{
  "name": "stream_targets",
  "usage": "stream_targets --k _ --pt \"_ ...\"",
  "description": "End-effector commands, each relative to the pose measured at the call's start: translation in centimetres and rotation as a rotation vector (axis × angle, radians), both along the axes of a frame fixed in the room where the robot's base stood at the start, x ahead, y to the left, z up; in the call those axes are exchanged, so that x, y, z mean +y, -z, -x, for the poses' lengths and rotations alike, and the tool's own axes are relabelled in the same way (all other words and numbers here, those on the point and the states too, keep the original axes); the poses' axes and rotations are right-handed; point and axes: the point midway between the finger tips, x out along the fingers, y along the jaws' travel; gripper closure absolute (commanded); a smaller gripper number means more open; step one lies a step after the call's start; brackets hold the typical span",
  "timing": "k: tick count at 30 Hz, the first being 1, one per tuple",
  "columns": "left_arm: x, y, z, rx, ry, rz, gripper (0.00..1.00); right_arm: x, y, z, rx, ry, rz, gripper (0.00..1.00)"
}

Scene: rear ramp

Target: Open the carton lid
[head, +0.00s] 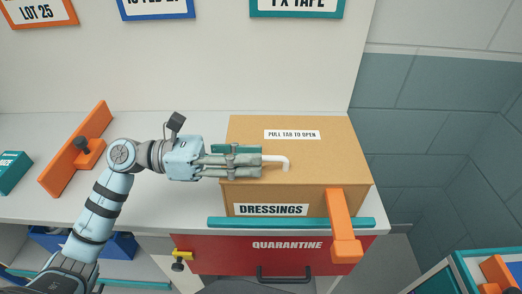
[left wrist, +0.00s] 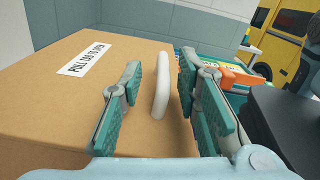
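A brown cardboard carton (head: 300,140) labelled DRESSINGS stands on the white counter with its lid (head: 330,165) closed. The lid carries a "PULL TAB TO OPEN" label (head: 292,134). A white pull tab (head: 284,162) sticks up from the lid and bends over; it also shows in the left wrist view (left wrist: 161,88). My left gripper (head: 260,160) reaches over the lid from the left. In the left wrist view its teal-padded fingers are open, one on each side of the tab, with a visible gap to each finger. My right gripper does not show.
An orange bracket (head: 341,215) hangs over the carton's front right. A teal strip (head: 290,223) edges the counter above the red QUARANTINE drawer (head: 290,255). An orange plate with a knob (head: 80,150) stands at left. The counter between that plate and the carton is clear beneath my arm.

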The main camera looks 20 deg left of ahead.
Motion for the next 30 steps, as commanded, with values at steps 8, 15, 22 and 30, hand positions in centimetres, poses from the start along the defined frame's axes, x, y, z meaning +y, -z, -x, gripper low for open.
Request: stream_targets --k 8,15,22,30 --pt "-2.6 0.0 -0.7 0.000 -0.002 0.000 0.70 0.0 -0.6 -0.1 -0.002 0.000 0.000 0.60" --pt "-2.6 0.1 -0.7 0.000 -0.003 -0.002 0.73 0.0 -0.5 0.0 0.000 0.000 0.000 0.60" --pt "-2.5 0.1 -0.7 0.000 -0.003 -0.002 1.00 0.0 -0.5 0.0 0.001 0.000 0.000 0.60" --pt "-2.5 0.1 -0.6 0.000 -0.003 -0.002 1.00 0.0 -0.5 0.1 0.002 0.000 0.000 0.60"
